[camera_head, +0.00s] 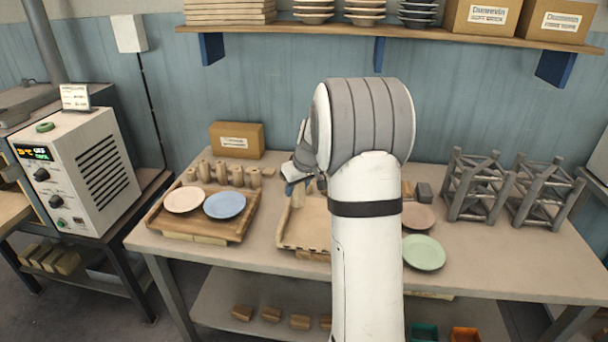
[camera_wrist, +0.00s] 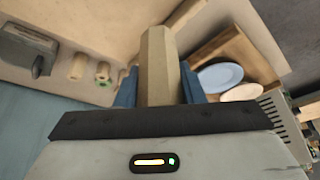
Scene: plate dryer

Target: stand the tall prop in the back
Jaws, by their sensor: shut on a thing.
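My gripper (camera_wrist: 158,88) is shut on a tall tan prop (camera_wrist: 158,60), with a blue finger on each side of it. In the head view my gripper (camera_head: 299,186) is over the back part of the middle tray (camera_head: 308,236), partly hidden by my arm. The prop (camera_head: 298,202) shows below the fingers there. I cannot tell whether its lower end touches the tray. The left tray (camera_head: 205,233) holds a pink plate (camera_head: 184,199) and a blue plate (camera_head: 225,205), with several short tan props (camera_head: 222,174) standing behind them.
A cardboard box (camera_head: 237,139) stands at the back of the table. A pinkish plate (camera_head: 418,216), a green plate (camera_head: 424,252) and two grey frames (camera_head: 474,187) are on the right. A control box (camera_head: 75,170) stands far left. My arm hides the table's middle.

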